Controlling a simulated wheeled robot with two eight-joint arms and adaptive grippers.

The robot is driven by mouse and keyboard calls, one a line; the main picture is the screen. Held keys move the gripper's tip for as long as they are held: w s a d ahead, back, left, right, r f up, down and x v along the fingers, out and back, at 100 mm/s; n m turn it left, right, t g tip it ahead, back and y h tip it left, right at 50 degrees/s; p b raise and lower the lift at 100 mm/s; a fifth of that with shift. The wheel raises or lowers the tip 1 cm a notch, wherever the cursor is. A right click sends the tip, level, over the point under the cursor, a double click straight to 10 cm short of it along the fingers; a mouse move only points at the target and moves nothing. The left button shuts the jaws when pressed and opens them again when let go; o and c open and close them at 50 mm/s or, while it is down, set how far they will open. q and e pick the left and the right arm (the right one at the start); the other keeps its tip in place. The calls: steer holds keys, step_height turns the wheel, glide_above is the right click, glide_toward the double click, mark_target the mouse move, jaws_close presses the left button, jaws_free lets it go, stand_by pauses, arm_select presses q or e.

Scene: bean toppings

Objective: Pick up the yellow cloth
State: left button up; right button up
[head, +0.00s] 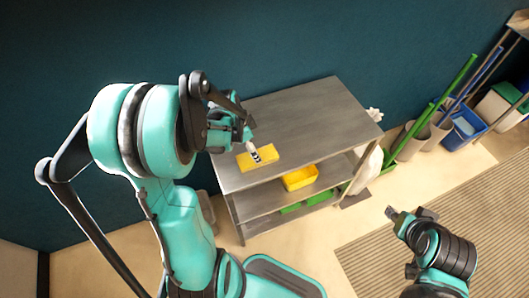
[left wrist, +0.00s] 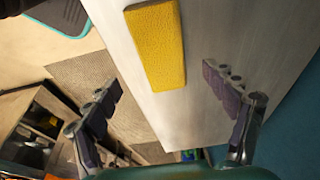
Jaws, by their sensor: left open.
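The yellow cloth (head: 267,156) lies flat as a rectangular block near the front left edge of the metal table's top (head: 310,108). It also shows in the left wrist view (left wrist: 157,45), between and beyond the two fingers. My left gripper (head: 251,146) is over the table beside the cloth. In the left wrist view its fingers (left wrist: 168,98) are spread wide with nothing between them. My right gripper (head: 405,213) is low at the right, away from the table; its fingers are too small to read.
A yellow bin (head: 300,178) sits on the shelf below the tabletop. Green-handled tools (head: 432,110) and a blue bucket (head: 463,129) stand along the wall at the right. A striped mat (head: 470,205) covers the floor at the right. Most of the tabletop is clear.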

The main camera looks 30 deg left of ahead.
mark_target(269, 154)
arm_select(q)
steer(key=shift+d+f, duration=0.1)
steer(key=shift+f, duration=0.55)
steer(key=b+x, duration=0.2)
steer(key=x, duration=0.3)
steer(key=shift+w+a+f+b, duration=0.25)
steer(key=shift+a+b, duration=0.05)
steer(key=shift+b, duration=0.1)
steer(key=shift+s+r, duration=0.1)
steer(key=shift+c, duration=0.5)
steer(key=c, duration=1.1)
